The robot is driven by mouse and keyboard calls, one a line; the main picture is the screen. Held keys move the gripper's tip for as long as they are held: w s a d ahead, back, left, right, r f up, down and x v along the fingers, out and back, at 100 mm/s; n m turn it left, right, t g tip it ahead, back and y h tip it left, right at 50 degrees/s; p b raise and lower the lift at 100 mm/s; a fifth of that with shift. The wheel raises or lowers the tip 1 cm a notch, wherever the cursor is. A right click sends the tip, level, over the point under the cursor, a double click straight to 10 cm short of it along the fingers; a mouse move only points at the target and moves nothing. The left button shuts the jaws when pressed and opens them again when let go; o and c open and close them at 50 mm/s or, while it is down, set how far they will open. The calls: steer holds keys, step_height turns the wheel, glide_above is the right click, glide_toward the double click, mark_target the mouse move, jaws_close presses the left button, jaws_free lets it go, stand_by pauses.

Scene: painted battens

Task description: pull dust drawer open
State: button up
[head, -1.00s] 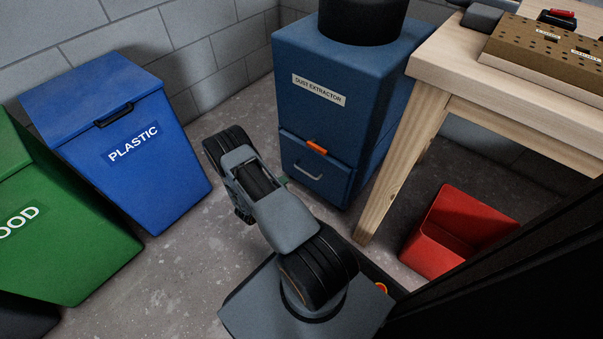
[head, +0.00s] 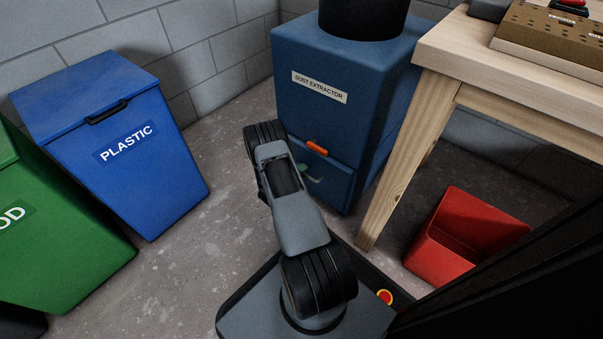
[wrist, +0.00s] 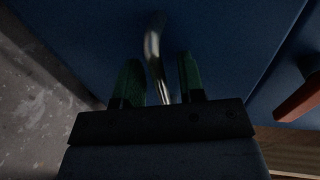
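The blue dust extractor (head: 385,100) stands against the wall with a drawer (head: 335,188) low in its front. The drawer front looks flush with the body. An orange latch (head: 317,147) sits above the drawer and shows at the right of the wrist view (wrist: 298,100). The metal handle (head: 316,180) is partly hidden by my arm in the head view. In the wrist view the handle (wrist: 153,48) runs down between the two green fingers of my gripper (wrist: 160,78). The fingers are apart, with gaps on both sides of the handle.
A blue plastic bin (head: 115,165) and a green bin (head: 60,245) stand at left. A wooden workbench (head: 455,70) is close on the extractor's right, its leg near the drawer. A red bin (head: 445,250) lies beneath. Floor in front and left is clear.

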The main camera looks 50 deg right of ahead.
jaws_close()
stand_by(0.5)
